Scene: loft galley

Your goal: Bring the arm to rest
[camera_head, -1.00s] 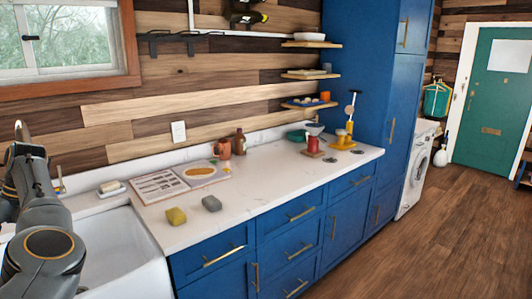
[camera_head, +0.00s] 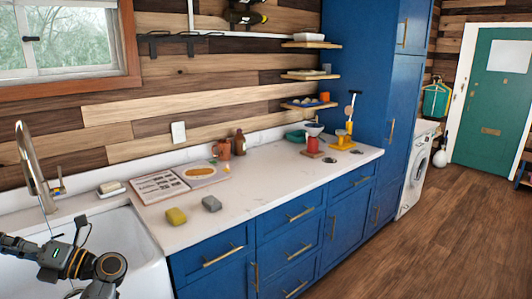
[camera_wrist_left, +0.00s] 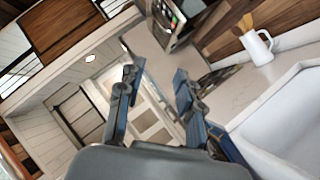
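My left arm (camera_head: 82,264) shows at the lower left of the head view, in front of the white sink. In the left wrist view my left gripper (camera_wrist_left: 158,82) has its two dark fingers spread apart with nothing between them. Its fingers do not touch anything there. I cannot make out the fingertips clearly in the head view. My right gripper is in neither view.
The white sink (camera_head: 135,237) and tap (camera_head: 32,165) are close to my left arm. A white jug (camera_wrist_left: 257,47) shows in the left wrist view. Wooden floor at right is clear.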

